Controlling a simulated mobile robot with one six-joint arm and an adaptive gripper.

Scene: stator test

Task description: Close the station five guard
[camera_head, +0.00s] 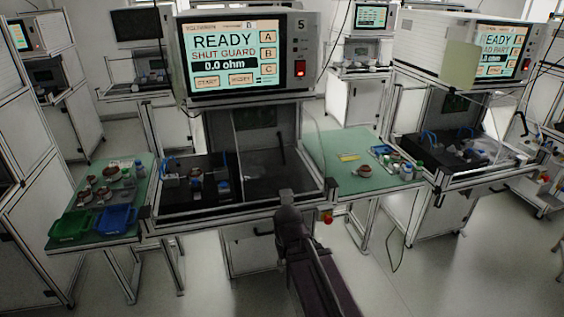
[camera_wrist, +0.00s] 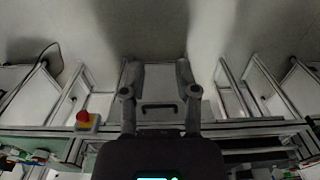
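Station five (camera_head: 300,24) has a "5" on its casing, and its screen (camera_head: 226,55) reads "READY", "SHUT GUARD" and "0.0 ohm". Below it, a clear pane that looks like the guard (camera_head: 257,150) covers the right part of the bay, with a dark upright bar (camera_head: 281,148) that may be its handle. The left part of the bay looks uncovered; a copper-coloured part (camera_head: 196,173) sits there. My gripper (camera_head: 288,197) is in front of the bay's front edge, apart from the pane. In the wrist view my gripper (camera_wrist: 160,92) has its two fingers spread, with nothing between them.
A green side table (camera_head: 135,200) at left holds several parts, a green bin (camera_head: 72,226) and a blue bin (camera_head: 116,219). Another green table (camera_head: 340,143) is at right. A red stop button (camera_head: 328,217) is on the front frame; it also shows in the wrist view (camera_wrist: 84,117).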

